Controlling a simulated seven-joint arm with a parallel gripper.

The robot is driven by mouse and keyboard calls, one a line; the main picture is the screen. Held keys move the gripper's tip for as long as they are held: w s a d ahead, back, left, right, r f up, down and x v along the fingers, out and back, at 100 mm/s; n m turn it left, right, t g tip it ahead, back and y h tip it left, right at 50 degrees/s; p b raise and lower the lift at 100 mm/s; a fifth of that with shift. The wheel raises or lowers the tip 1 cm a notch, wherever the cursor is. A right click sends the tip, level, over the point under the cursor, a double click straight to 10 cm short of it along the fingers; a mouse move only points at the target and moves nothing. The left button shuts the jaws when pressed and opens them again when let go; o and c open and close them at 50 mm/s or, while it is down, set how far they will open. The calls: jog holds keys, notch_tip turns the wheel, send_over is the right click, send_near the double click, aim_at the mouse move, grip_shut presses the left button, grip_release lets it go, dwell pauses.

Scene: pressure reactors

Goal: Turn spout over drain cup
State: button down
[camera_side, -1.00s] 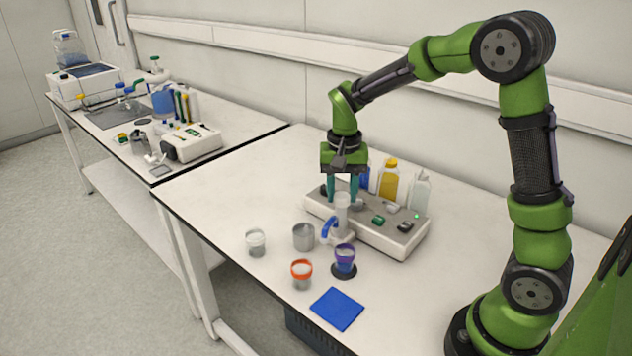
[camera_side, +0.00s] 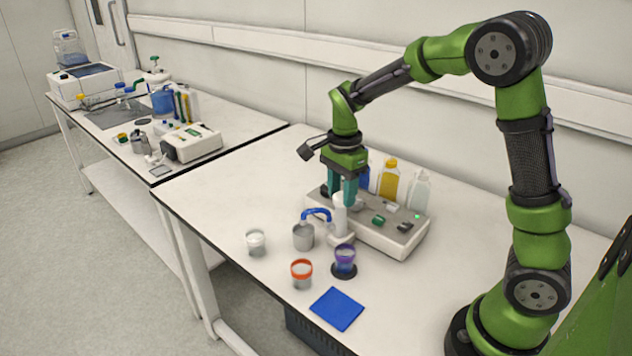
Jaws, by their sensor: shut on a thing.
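The spout (camera_side: 317,212) is a blue curved tube. It sticks out to the left from a white upright cylinder (camera_side: 340,215) at the front of the grey base unit. Its outer end appears over or just behind the grey metal cup (camera_side: 303,237). No label shows which cup is the drain cup. My gripper (camera_side: 343,197) points down with its teal fingers shut on the top of the white cylinder; the fingers partly hide it.
A clear cup (camera_side: 255,243), an orange-rimmed cup (camera_side: 301,274) and a purple-rimmed cup (camera_side: 345,260) stand nearby. A blue cloth (camera_side: 337,309) lies in front. Bottles, including a yellow one (camera_side: 389,180), stand behind the base unit (camera_side: 385,235). The bench's left part is clear.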

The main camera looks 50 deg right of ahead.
jog(key=shift+m, duration=0.7)
jog(key=c, duration=0.6)
grip_release()
jog(key=shift+c, duration=0.2)
notch_tip(320, 180, up, 17)
